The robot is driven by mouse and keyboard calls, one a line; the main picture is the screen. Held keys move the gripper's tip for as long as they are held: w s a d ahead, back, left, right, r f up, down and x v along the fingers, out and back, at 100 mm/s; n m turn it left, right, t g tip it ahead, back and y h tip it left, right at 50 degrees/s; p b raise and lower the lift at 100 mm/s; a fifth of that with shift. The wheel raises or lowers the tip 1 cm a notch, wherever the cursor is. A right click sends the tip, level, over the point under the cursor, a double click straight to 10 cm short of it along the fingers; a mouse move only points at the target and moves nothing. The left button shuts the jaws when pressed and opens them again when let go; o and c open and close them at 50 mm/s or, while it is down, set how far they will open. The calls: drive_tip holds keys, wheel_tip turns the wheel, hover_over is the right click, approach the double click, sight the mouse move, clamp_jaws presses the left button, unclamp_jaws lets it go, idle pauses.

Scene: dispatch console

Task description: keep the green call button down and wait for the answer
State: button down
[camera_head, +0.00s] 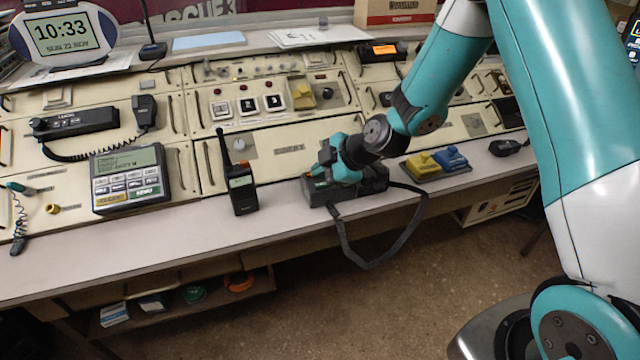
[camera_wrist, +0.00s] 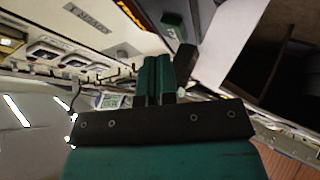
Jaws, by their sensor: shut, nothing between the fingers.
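A dark boxy unit with a carry strap (camera_head: 375,187) sits on the front ledge of the console, right of the middle in the head view. My gripper (camera_head: 324,168) is shut and empty, low over this unit's left part. In the wrist view my gripper's teal fingers (camera_wrist: 158,78) are together. A green patch with a small white mark (camera_wrist: 175,28) shows just beyond the fingertips; I take it for the green call button, on the unit. The fingers hide part of the unit, so I cannot tell whether they touch the button or whether it is down.
A black handheld radio (camera_head: 241,188) stands left of the unit. A grey keypad phone (camera_head: 128,178) is farther left. Yellow and blue blocks (camera_head: 437,162) lie to the right. The strap (camera_head: 376,260) hangs over the ledge's front edge. The ledge between radio and unit is clear.

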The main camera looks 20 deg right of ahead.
sight(321, 186)
drive_tip(key=shift+f, duration=0.15)
drive_tip(key=shift+f+b, duration=0.35)
drive_tip(key=shift+b, duration=0.3)
drive_tip(key=shift+f+b, duration=0.35)
drive_tip(key=shift+b, duration=0.1)
idle(0.5)
drive_tip(key=shift+r, duration=0.15)
idle(2.3)
drive_tip(key=shift+r+p, duration=0.4)
drive_tip(key=shift+r, duration=0.4)
drive_tip(key=shift+r+p, duration=1.5)
drive_tip(key=shift+r, duration=0.95)
